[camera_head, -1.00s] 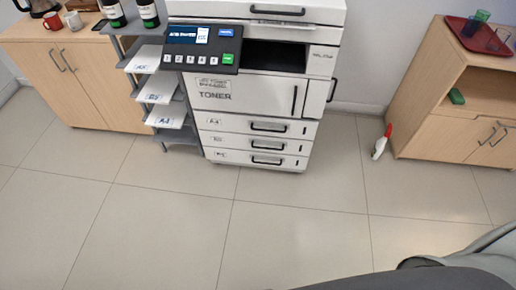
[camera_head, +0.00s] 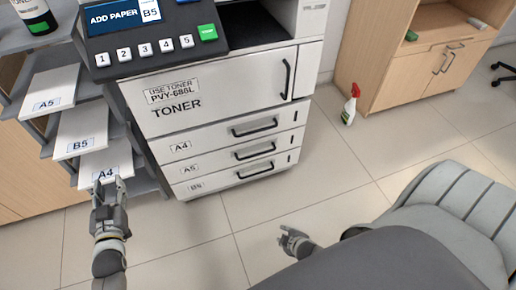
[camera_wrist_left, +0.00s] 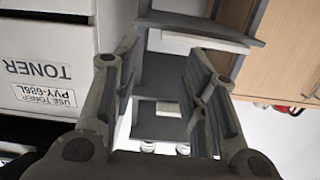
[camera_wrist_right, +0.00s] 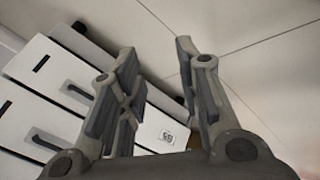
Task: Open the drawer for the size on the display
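The copier's display (camera_head: 122,15) reads "ADD PAPER" with "B5" beside it. Below the toner door are three shut drawers: A4 (camera_head: 215,138) on top, A5 (camera_head: 211,167) in the middle, B5 (camera_head: 221,181) at the bottom, each with a black handle. The bottom drawer's B5 label (camera_wrist_right: 168,137) also shows in the right wrist view. My left gripper (camera_head: 108,186) is open and empty, in front of the paper shelf by the A4 stack. My right gripper (camera_head: 288,236) is open and empty, low over the floor, right of and apart from the drawers.
A grey shelf left of the copier holds paper stacks marked A5 (camera_head: 50,90), B5 (camera_head: 82,130) and A4 (camera_head: 105,166). A spray bottle (camera_head: 350,104) stands on the floor by a wooden cabinet (camera_head: 405,65). The floor before the drawers is clear.

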